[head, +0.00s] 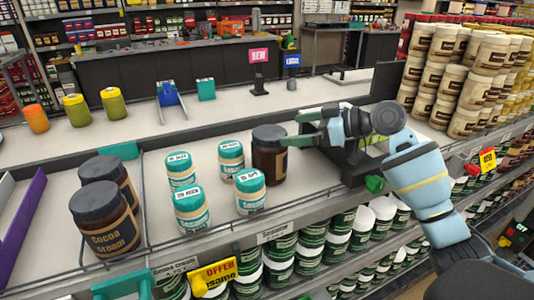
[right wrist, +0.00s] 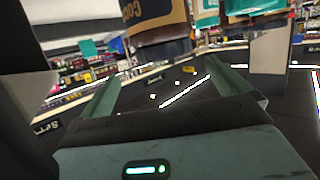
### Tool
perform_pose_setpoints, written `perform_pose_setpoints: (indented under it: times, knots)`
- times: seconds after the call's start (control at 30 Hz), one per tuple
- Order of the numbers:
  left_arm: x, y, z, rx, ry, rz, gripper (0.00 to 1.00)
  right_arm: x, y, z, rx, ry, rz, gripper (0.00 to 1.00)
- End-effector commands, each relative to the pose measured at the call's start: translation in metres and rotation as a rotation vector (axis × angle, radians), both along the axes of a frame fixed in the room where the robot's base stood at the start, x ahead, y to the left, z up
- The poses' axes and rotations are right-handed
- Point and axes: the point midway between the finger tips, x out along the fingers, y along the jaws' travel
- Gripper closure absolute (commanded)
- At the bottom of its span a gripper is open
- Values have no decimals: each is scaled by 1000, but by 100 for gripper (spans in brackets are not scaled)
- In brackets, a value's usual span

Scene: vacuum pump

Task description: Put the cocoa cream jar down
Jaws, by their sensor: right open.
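A dark cocoa cream jar (head: 268,158) with a brown label and black lid stands upright on the shelf. It is just right of several teal-lidded jars (head: 230,160). My right gripper (head: 301,128) is open at the right side of this jar, with its lower finger overlapping the lid's edge in the head view. In the right wrist view the jar (right wrist: 155,22) appears upside down, beyond the two spread fingers (right wrist: 168,92). I cannot tell whether a finger touches it. Two more cocoa cream jars (head: 105,222) stand at the left. My left gripper is not in view.
A wire divider and rail (head: 190,246) run along the shelf's front edge. Stacked cream-coloured tubs (head: 455,85) stand at the right. Orange and olive jars (head: 77,110) stand farther back. The shelf between the left cocoa jars and the teal-lidded jars is bare.

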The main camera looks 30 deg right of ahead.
Motion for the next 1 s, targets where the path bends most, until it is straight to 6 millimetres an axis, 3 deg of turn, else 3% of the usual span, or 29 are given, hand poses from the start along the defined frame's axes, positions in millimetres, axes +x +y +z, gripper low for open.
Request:
perform_pose_setpoints:
  times: [0.17, 0.47, 0.67, 1.0]
  knots:
    - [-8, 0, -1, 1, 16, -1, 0, 11, 11, -4, 4, -1, 1, 0]
    - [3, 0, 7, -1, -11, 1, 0, 20, 21, -8, 2, 0, 2, 0]
    - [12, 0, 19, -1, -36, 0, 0, 35, 44, -14, 3, -3, 2, 0]
    - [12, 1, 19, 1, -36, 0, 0, 50, 54, -24, 0, 0, 0, 0]
